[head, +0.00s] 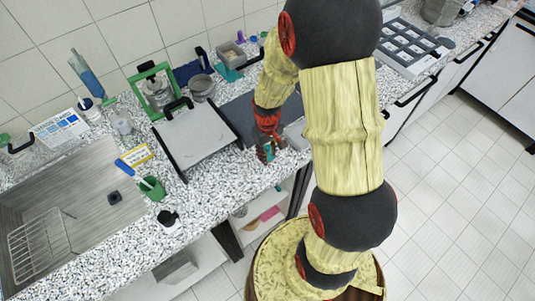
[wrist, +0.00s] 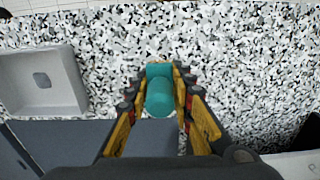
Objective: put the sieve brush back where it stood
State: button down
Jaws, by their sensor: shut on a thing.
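In the wrist view my gripper (wrist: 160,78) is shut on a teal thing, which I take to be the sieve brush (wrist: 159,97). It shows a round teal end towards the camera and a wider teal block beyond it, between the fingertips. In the head view the fingers cover most of the brush. I cannot tell whether its far end touches the counter.
A light grey square tray (wrist: 41,80) lies left of my gripper in the wrist view, beside a dark grey panel (wrist: 55,140). Speckled counter (wrist: 245,70) is bare to the right. In the head view a black-handled grey plate (head: 195,138) and a sink (head: 75,195) are further left.

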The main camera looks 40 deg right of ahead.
jog(key=c, duration=1.6)
grip_release()
jog(key=shift+o, duration=0.2)
notch_tip(320, 180, up, 12)
jog(key=shift+p, duration=1.1)
jog(key=s+a+r+t, duration=0.2)
jog(key=s+a+r, duration=0.4)
jog(key=r, duration=0.4)
jog(key=s+a+r+t, duration=0.3)
jog(key=s+a+r, duration=0.3)
jog(key=r, duration=0.5)
jog(key=shift+s+t, duration=0.15)
jog(key=shift+t, duration=0.15)
